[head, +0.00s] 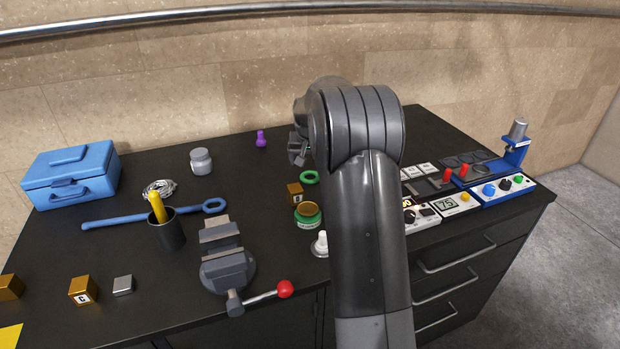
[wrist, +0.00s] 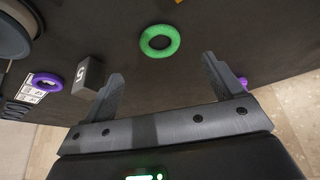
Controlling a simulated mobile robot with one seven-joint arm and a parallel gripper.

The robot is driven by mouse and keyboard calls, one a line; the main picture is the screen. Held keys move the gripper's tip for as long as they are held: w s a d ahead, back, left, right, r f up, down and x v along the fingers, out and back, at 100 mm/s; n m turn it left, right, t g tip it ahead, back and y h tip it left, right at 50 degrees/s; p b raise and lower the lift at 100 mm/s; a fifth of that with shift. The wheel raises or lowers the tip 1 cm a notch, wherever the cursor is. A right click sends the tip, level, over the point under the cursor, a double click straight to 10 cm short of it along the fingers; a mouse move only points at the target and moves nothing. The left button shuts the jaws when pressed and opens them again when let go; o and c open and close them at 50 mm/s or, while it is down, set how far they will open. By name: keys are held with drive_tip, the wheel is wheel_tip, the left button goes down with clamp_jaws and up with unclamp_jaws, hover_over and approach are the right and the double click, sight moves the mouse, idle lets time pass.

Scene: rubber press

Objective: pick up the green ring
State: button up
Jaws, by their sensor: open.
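The green ring (head: 309,177) lies flat on the dark bench top, just left of my arm in the head view. In the wrist view the green ring (wrist: 160,41) is whole and unobstructed, ahead of the fingertips and roughly between their lines. My gripper (wrist: 162,68) is open and empty, with its two fingers wide apart and not touching the ring. In the head view the gripper (head: 297,150) shows only in part, beside my arm, above the bench behind the ring.
A brown lettered cube (head: 295,192) and a green-based round container (head: 307,215) stand close in front of the ring. A purple piece (head: 261,139) stands at the back. A vise (head: 226,262) is front left. Control panels (head: 455,203) lie right of my arm.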

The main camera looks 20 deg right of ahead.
sight(310, 178)
drive_tip(key=x, duration=0.8)
drive_tip(key=shift+w+d+f, duration=0.15)
drive_tip(key=shift+w+f, duration=0.05)
drive_tip(key=shift+w, duration=0.05)
drive_tip(key=c, duration=1.1)
